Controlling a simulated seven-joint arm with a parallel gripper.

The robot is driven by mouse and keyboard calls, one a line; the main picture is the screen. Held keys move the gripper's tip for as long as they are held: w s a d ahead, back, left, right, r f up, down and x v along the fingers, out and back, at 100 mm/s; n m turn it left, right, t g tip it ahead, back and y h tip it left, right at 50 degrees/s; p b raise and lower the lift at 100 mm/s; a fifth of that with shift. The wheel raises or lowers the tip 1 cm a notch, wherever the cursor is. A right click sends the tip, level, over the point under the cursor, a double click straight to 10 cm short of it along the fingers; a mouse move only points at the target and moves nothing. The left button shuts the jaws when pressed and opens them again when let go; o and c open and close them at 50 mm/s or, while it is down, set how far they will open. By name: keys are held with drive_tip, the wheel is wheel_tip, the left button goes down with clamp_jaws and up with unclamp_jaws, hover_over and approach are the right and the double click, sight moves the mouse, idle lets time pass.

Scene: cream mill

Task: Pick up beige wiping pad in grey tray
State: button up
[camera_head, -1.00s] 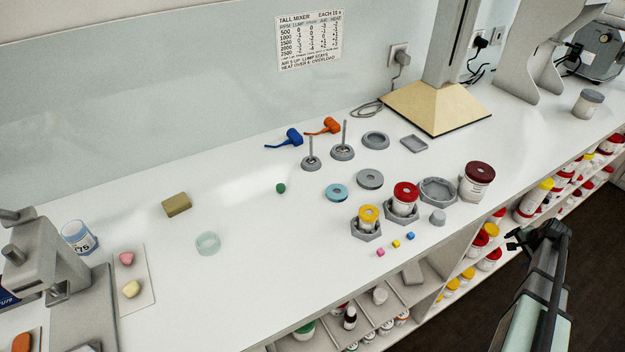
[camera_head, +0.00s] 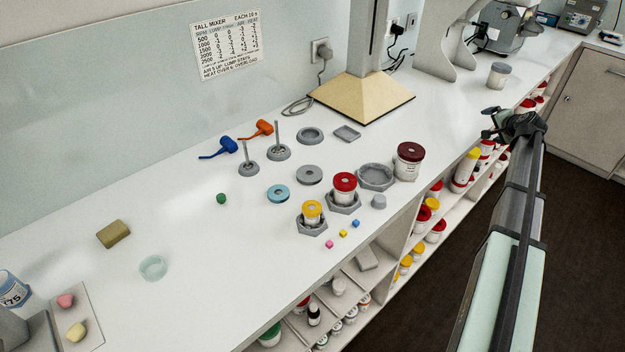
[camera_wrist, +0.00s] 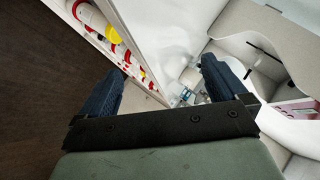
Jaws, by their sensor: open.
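A tan-olive block (camera_head: 113,233), which looks like the wiping pad, lies flat on the white counter at the left of the head view, not in a tray. A small shallow grey tray (camera_head: 347,133) lies near the yellowish base at the back and looks empty. A pale block (camera_head: 367,257) rests in a sloping compartment below the counter edge; its exact colour is unclear. My gripper (camera_head: 492,124) is over the right front side of the counter, far from the tan block. The wrist view shows my gripper (camera_wrist: 163,72) open with nothing between its fingers.
Capped jars (camera_head: 408,162) and hexagonal grey holders (camera_head: 376,177) crowd the counter's front middle. Thin upright rods (camera_head: 276,136) stand behind them. A clear ring (camera_head: 153,268) lies near the tan block. Shelves of jars (camera_head: 435,231) run below the front edge. The counter's left middle is mostly clear.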

drive_tip(key=w+a+r+n+t+y, duration=0.15)
drive_tip(key=w+a+r, duration=0.3)
drive_tip(key=a, duration=0.45)
drive_tip(key=w+a+r+n+y, duration=0.25)
drive_tip(key=a+r, duration=0.35)
drive_tip(key=a, duration=0.3)
drive_tip(key=s+a+f+n+g+y, duration=0.1)
drive_tip(key=s+a+n+g+y, duration=0.2)
drive_tip(key=a, duration=2)
drive_tip(key=s+a+f+n+g, duration=0.1)
drive_tip(key=a+n+g, duration=0.4)
drive_tip(key=a, duration=1.8)
drive_tip(key=s+a+n+g, duration=0.25)
drive_tip(key=s+a, duration=0.55)
drive_tip(key=a, duration=0.6)
wheel_tip(320, 180, up, 3)
drive_tip(key=n+g+h, duration=0.3)
drive_tip(key=n+h, duration=0.4)
drive_tip(key=n, duration=0.2)
hover_over(109, 228)
drive_tip(key=shift+m, duration=0.25)
wheel_tip(109, 228, down, 13)
drive_tip(key=shift+f, duration=0.1)
drive_tip(key=c, duration=1.1)
